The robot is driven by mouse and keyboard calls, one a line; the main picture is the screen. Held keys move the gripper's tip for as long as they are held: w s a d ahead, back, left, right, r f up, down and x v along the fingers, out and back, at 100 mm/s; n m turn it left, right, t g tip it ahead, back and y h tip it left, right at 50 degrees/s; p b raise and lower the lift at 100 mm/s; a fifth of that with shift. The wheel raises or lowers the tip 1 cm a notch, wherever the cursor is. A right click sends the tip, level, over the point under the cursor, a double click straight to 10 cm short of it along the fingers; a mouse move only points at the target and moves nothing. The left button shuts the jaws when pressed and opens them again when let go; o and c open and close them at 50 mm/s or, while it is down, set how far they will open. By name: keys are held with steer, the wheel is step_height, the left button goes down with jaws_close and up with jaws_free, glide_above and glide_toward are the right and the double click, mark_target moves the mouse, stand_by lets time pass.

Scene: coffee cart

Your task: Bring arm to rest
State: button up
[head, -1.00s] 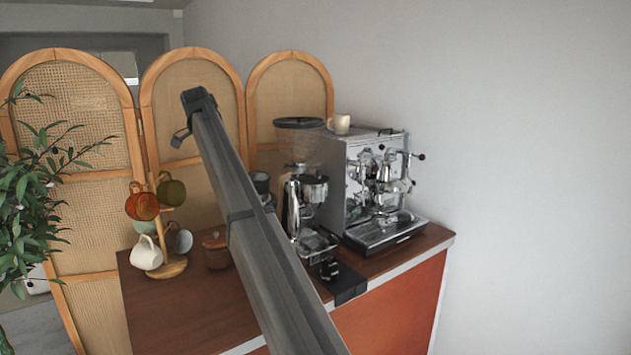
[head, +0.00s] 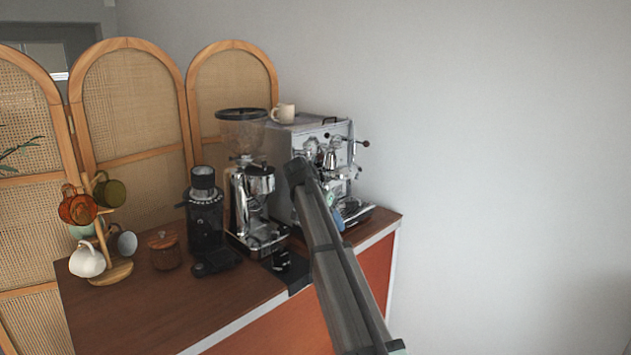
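My arm (head: 338,262) reaches up from the bottom right, in front of the counter and the espresso machine (head: 298,150). Its dark upper end overlaps the front of the machine in the picture; I cannot tell whether they touch. No gripper fingers can be made out, and I cannot see whether anything is held. A small bluish patch beside the arm, near the machine's drip tray, is too small to identify.
The brown counter (head: 130,315) carries a mug tree (head: 112,270) with several mugs, a wooden jar (head: 164,250), a black grinder (head: 205,220) and a larger grinder (head: 250,195). A cream cup (head: 283,113) stands on the machine. A cane screen (head: 135,110) stands behind; the right side is clear.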

steer(key=s+d+f+n+g, duration=0.1)
steer(key=s+d+f, duration=0.3)
steer(key=f, duration=0.9)
steer(key=s+d+f+n+g+y, duration=0.15)
steer(key=s+f, duration=0.45)
steer(key=f, duration=0.7)
steer(key=s+d+f+n+g, duration=0.1)
steer(key=s+d+f, duration=0.3)
steer(key=f, duration=0.8)
steer(key=s+d+f+n+g+y, duration=0.1)
steer(key=s+f, duration=0.9)
steer(key=s, duration=0.3)
steer(key=s+d+f+n+g+y, duration=0.1)
steer(key=s+d+f+g, duration=0.1)
steer(key=s+f, duration=1.05)
steer(key=s+f+g+y, duration=0.1)
steer(key=s+f, duration=0.1)
steer(key=s, duration=0.9)
steer(key=s+f+y, duration=0.1)
steer(key=s, duration=1)
steer(key=shift+s+f+g, duration=0.35)
steer(key=shift+f, duration=0.05)
steer(key=shift+a, duration=0.1)
